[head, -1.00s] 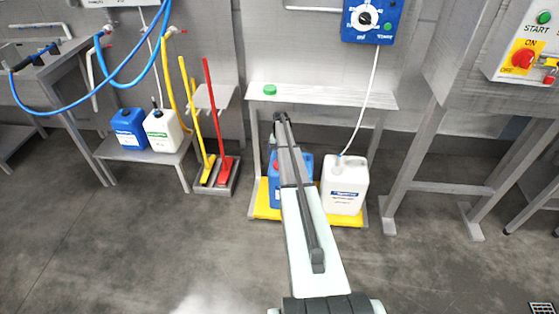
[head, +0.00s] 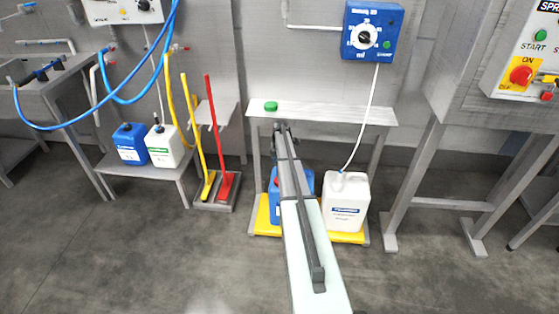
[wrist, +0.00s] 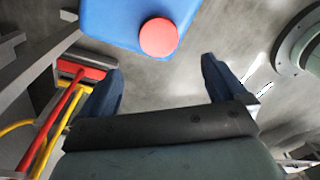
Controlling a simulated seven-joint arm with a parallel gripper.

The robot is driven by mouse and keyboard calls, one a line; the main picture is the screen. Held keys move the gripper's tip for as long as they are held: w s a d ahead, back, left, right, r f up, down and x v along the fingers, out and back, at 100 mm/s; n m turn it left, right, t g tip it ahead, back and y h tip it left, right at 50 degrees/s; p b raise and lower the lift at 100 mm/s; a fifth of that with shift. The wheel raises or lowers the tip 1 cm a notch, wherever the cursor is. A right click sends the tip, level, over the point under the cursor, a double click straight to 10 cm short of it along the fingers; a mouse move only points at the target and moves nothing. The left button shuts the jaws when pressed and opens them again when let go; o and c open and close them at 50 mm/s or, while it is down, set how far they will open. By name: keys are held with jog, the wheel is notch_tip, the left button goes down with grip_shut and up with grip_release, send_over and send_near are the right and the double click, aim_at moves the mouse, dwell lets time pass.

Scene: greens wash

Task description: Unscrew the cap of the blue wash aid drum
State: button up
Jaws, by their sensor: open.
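A blue drum (head: 275,205) stands under the metal shelf, partly hidden by my arm. It also shows at the top of the wrist view (wrist: 110,22), with its round red cap (wrist: 160,38) on its top. My gripper (wrist: 162,80) is open and empty, its two dark fingers apart. In the wrist view the red cap lies beyond the fingertips, roughly centred between them, and the fingers are not touching it. In the head view my arm hides the gripper. The drum's label is not readable.
A white drum (head: 347,208) with a tube stands to the right on the same yellow tray (head: 262,222). A green cap (head: 271,106) lies on the shelf (head: 330,112) above.

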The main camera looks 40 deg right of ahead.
jog(key=f+m, duration=0.3)
jog(key=m, duration=0.7)
jog(key=f+m, duration=0.3)
jog(key=m, duration=0.7)
jog(key=f+m, duration=0.4)
jog(key=m, duration=0.7)
jog(key=shift+s+a+f+h, duration=0.1)
jog(key=shift+s+a+h, duration=0.2)
jog(key=shift+s, duration=0.1)
jog(key=c, duration=1.1)
